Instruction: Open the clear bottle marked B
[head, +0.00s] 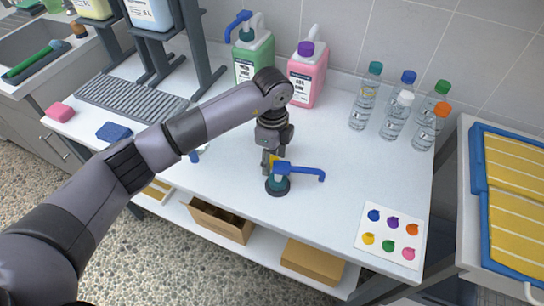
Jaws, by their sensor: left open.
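My left gripper (270,162) is open, well left of the bottles, pointing down just behind a blue pump head with a teal collar (281,179). Whether they touch is unclear. My right gripper is out of view.
A green jug (252,62) with a blue pump and a pink jug (308,75) stand behind my left arm. A card with coloured dots (390,235) lies at the front right. A blue-edged tray of yellow towels (479,190) is further right. The table before the bottles is clear.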

